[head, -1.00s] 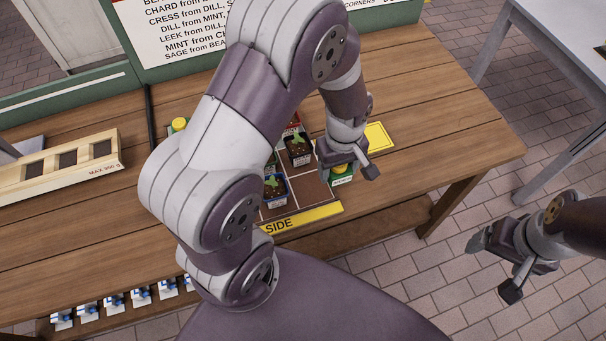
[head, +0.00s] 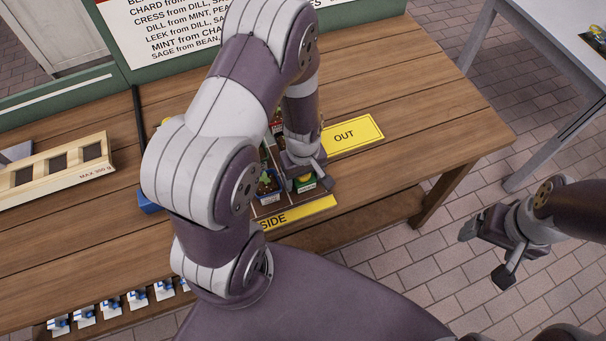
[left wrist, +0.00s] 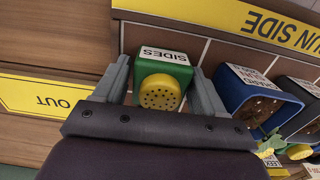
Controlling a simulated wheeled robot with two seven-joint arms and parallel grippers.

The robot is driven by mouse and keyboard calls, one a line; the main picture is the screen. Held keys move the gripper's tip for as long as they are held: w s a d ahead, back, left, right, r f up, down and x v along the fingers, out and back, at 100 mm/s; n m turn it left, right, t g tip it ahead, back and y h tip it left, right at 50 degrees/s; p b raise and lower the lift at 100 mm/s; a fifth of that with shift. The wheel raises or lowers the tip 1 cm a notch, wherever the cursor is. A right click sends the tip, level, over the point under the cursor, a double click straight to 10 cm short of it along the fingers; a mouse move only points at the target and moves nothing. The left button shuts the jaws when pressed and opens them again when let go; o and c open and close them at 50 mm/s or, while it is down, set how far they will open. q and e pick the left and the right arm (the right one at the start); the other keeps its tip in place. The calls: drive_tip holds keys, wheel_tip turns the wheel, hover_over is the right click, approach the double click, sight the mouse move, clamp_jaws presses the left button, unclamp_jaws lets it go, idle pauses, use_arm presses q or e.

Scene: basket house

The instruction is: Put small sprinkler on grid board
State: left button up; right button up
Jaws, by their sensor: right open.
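The small sprinkler (head: 308,186) is a green box with a yellow perforated head. It also shows between my left fingers in the left wrist view (left wrist: 178,70). My left gripper (head: 304,174) points down over it, with a finger close along each side, and appears shut on it. The sprinkler is over the near right part of the grid board (head: 308,210), beside the yellow "SUN SIDE" strip; whether its base touches the board is hidden. The board also shows in the left wrist view (left wrist: 218,50). My right gripper (head: 486,255) is open and empty, off the table at the right.
A blue pot (left wrist: 235,88) with soil stands on the board beside the sprinkler, with another dark pot (left wrist: 300,92) beyond. A yellow OUT plate (head: 352,135) lies right of the board. A wooden tray (head: 55,170) is at left. The table's right part is clear.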

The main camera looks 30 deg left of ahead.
use_arm(q)
wheel_tip(320, 180, up, 12)
drive_tip(key=shift+r+p, duration=0.1)
drive_tip(key=shift+p, duration=0.25)
drive_tip(key=s+d+r+m+t, duration=0.1)
drive_tip(key=s+r+m, duration=0.3)
drive_tip(key=m, duration=0.6)
drive_tip(key=shift+d+r, duration=0.35)
drive_tip(key=shift+d, duration=0.35)
drive_tip(key=shift+c, duration=0.3)
